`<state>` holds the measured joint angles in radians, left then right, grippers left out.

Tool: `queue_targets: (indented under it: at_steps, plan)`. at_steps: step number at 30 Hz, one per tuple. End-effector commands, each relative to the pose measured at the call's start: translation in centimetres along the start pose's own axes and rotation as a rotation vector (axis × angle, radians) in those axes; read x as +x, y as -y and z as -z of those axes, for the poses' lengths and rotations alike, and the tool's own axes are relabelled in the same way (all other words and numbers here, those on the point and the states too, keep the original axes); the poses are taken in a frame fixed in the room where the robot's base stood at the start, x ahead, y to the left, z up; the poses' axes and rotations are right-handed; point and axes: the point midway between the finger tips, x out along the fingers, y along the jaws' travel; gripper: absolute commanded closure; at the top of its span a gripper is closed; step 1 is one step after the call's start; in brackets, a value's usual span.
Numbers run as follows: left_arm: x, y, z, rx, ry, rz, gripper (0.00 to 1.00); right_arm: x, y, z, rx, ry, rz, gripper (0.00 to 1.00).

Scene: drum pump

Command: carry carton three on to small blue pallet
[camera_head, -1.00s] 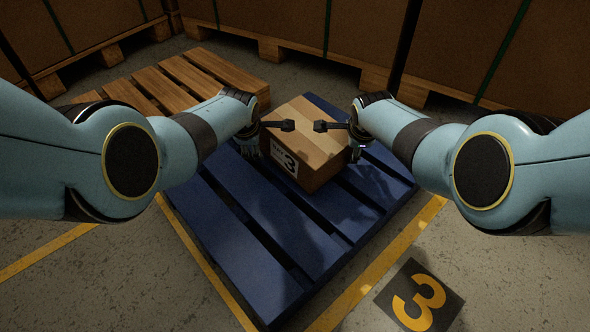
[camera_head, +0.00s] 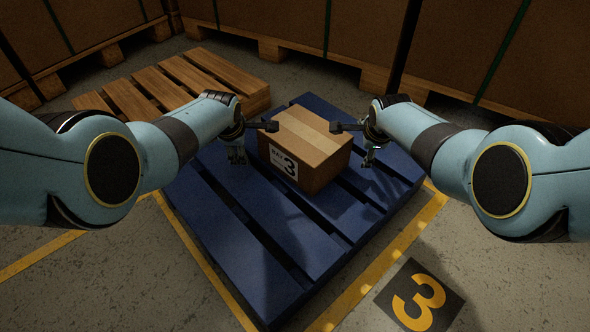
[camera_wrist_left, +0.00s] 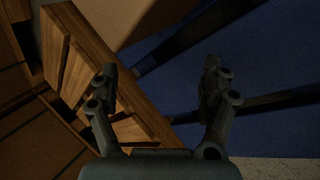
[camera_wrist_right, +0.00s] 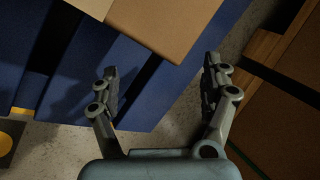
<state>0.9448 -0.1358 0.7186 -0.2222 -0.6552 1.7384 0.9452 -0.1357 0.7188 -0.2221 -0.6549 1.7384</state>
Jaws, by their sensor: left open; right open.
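The carton marked 3 (camera_head: 305,150) is brown with a paler tape strip and a white label. It sits upright on the blue pallet (camera_head: 225,215), toward the pallet's far part. My left gripper (camera_head: 238,156) is open and empty, just left of the carton and apart from it. Its fingers also show spread in the left wrist view (camera_wrist_left: 160,85). My right gripper (camera_head: 371,158) is open and empty, just right of the carton with a gap. In the right wrist view its open fingers (camera_wrist_right: 160,85) show with the carton (camera_wrist_right: 165,22) beyond them.
A wooden pallet (camera_head: 180,80) stands close behind the blue pallet at the left. Large brown boxes on pallets (camera_head: 290,25) line the back. Yellow floor lines and a floor plate marked 3 (camera_head: 420,298) lie around the blue pallet. The pallet's near part is bare.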

Motion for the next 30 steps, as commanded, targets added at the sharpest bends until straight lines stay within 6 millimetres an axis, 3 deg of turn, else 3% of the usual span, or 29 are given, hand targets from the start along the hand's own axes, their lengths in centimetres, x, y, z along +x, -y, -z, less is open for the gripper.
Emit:
queue_targets:
  at_steps: [17, 23, 30]
  plan:
    - [-0.5, 0.0, 0.0, 0.000, -0.001, -0.002, 0.19, 0.0, 0.0, 0.1, 0.000, -0.001, -0.001, 0.19]
    - [-2.6, 0.0, 0.0, -0.001, 0.000, -0.003, 0.19, 0.0, 0.0, 0.0, 0.000, -0.001, -0.001, 0.19]
    - [-6.7, 0.0, -0.1, -0.002, 0.001, -0.003, 0.19, 0.0, 0.0, 0.0, 0.000, -0.001, -0.001, 0.19]
